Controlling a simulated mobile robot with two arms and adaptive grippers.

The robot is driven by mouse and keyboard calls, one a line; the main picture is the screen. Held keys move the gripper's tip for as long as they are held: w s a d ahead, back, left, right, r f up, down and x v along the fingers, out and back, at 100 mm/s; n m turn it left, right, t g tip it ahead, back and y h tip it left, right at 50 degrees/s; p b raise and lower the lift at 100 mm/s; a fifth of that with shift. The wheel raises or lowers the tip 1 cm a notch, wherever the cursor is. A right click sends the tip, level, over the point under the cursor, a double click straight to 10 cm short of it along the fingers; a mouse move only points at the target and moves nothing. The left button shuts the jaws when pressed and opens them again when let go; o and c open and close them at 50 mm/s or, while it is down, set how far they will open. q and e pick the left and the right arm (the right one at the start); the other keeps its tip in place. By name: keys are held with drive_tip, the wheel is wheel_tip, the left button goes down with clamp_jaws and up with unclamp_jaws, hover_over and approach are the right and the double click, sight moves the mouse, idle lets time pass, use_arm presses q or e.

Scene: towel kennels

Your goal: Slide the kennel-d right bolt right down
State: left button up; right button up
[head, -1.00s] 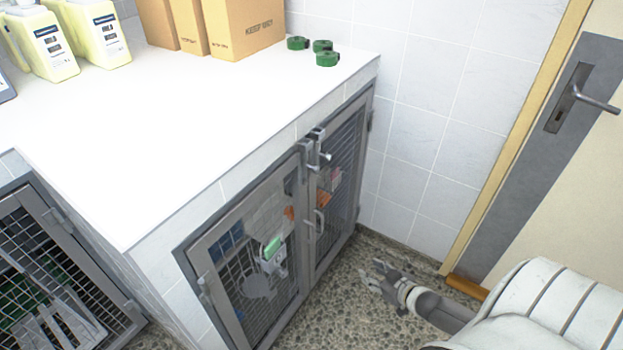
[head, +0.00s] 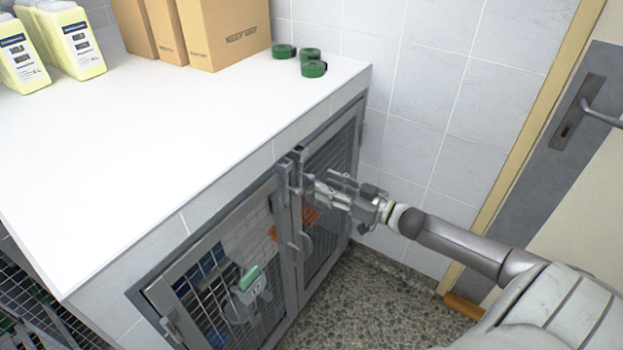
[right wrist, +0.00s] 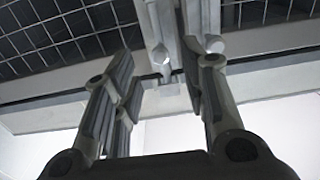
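The kennel (head: 291,220) under the white counter has two mesh doors. Two metal bolts meet at the top, where the doors join. The right bolt (head: 299,155) is partly hidden by my right gripper (head: 320,188), which is just in front of it. In the right wrist view my right gripper (right wrist: 165,68) is open, its fingers apart. A metal bolt with a round knob (right wrist: 160,55) lies between the fingertips, with no clear contact; the other bolt's knob (right wrist: 215,44) shows beside the right-hand finger. My left gripper is not in view.
A door handle (head: 298,243) sits below the bolts. The white counter (head: 150,150) above carries cardboard boxes (head: 222,32), green rolls (head: 313,68) and yellow bottles (head: 75,40). A tiled wall (head: 430,100) and a door stand at the right.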

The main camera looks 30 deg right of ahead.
sight(311, 177)
drive_tip(key=shift+x, duration=2.85)
drive_tip(key=shift+c, duration=0.2)
